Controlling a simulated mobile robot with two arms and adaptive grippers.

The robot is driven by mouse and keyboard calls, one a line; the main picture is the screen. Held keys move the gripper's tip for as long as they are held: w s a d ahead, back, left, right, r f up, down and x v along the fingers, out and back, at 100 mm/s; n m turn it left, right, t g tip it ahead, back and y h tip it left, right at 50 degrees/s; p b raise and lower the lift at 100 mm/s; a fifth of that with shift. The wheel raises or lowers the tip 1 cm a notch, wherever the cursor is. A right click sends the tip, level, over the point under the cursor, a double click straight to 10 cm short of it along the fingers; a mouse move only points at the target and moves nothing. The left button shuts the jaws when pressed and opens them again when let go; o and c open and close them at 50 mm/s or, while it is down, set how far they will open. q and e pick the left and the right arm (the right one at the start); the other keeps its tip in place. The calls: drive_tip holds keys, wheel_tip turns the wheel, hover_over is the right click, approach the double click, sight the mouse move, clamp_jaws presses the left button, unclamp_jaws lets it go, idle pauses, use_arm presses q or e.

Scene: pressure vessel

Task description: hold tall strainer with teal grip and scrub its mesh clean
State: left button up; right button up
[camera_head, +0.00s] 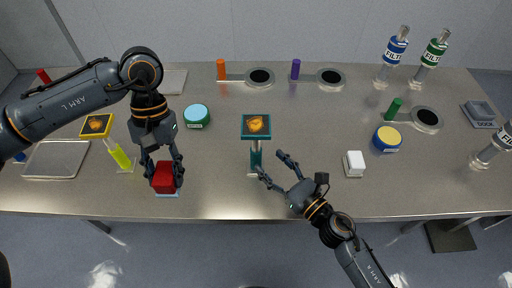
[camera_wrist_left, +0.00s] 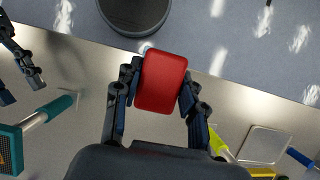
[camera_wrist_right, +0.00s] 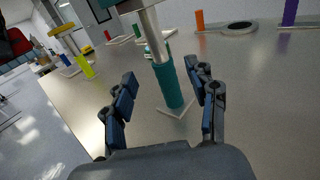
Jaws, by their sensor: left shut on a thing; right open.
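The tall strainer with the teal grip (camera_head: 255,158) stands upright on a small base near the table's front middle. Its square teal-framed head (camera_head: 256,127) carries an orange-brown patch on the mesh. My right gripper (camera_head: 272,167) is open, with its fingers just to the right of the teal grip; in the right wrist view the grip (camera_wrist_right: 168,84) stands between and beyond the open fingers, seemingly untouched. My left gripper (camera_head: 163,170) is shut on a red block (camera_wrist_left: 160,80), at or just above a pale blue base near the front edge. The block's underside is hidden.
A yellow-gripped strainer (camera_head: 119,155) stands left of the red block, by a metal tray (camera_head: 57,159). A white block (camera_head: 354,163) sits to the right, near a yellow-and-blue round tub (camera_head: 387,139). A teal tub (camera_head: 196,116) stands behind.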

sight(260, 162)
use_arm(q)
wheel_tip(260, 162, down, 6)
drive_tip(key=b, duration=0.4)
drive_tip(key=shift+r, duration=0.25)
use_arm(e)
wheel_tip(260, 162, down, 6)
drive_tip(key=shift+f, duration=0.1)
use_arm(q)
drive_tip(key=shift+r+p, duration=0.3)
drive_tip(key=shift+r, duration=0.2)
use_arm(e)
drive_tip(key=shift+w+a+r, duration=0.4)
drive_tip(key=shift+w+r, duration=0.15)
use_arm(q)
drive_tip(key=shift+f, duration=0.1)
use_arm(e)
drive_tip(key=x, duration=0.4)
drive_tip(key=shift+w+a, duration=0.25)
drive_tip(key=shift+w, duration=0.05)
drive_tip(key=shift+w+a, duration=0.45)
drive_tip(key=shift+w, duration=0.1)
drive_tip(key=shift+c, duration=0.2)
clamp_jaws()
